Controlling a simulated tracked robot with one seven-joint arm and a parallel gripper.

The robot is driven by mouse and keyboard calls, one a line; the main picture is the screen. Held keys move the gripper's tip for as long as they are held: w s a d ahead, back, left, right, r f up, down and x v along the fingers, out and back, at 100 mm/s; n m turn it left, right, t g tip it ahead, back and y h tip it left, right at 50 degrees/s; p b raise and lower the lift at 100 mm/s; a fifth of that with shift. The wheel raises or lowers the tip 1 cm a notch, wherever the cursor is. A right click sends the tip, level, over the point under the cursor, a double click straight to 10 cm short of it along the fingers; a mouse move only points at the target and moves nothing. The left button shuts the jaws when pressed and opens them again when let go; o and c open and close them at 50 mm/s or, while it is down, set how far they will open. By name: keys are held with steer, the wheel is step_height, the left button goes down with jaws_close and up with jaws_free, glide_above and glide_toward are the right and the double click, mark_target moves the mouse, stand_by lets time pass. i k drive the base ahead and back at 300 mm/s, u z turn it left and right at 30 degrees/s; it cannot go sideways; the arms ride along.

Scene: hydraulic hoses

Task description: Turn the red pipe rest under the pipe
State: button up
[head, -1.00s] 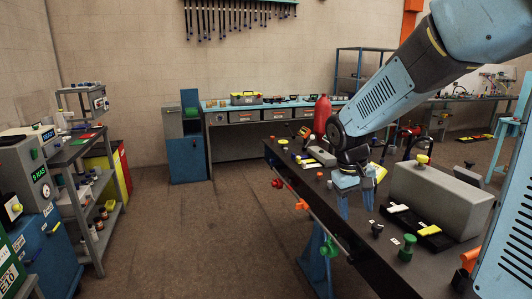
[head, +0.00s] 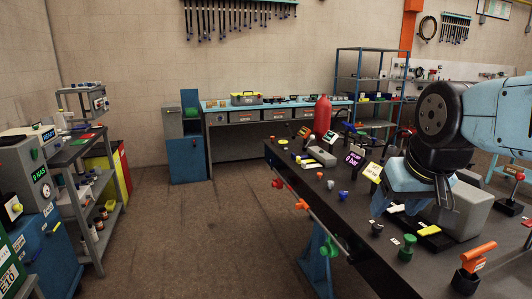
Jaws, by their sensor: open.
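A red fitting (head: 277,183), which looks like the red pipe rest, sits at the pipe's far end. It is small, so I cannot tell which way it is turned. My gripper (head: 446,203) is open and points down over the right part of the bench, in front of a grey block. It is well to the right of the red rest and apart from it. Nothing shows between its fingers.
The bench (head: 352,215) also bears a green knob (head: 407,247), an orange handle (head: 479,256), a grey block (head: 465,208) and small displays. Floor left of the bench is clear.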

mark_target(277, 184)
steer(key=u, duration=0.35)
steer(key=i, duration=2.05)
steer(key=z, duration=0.1)
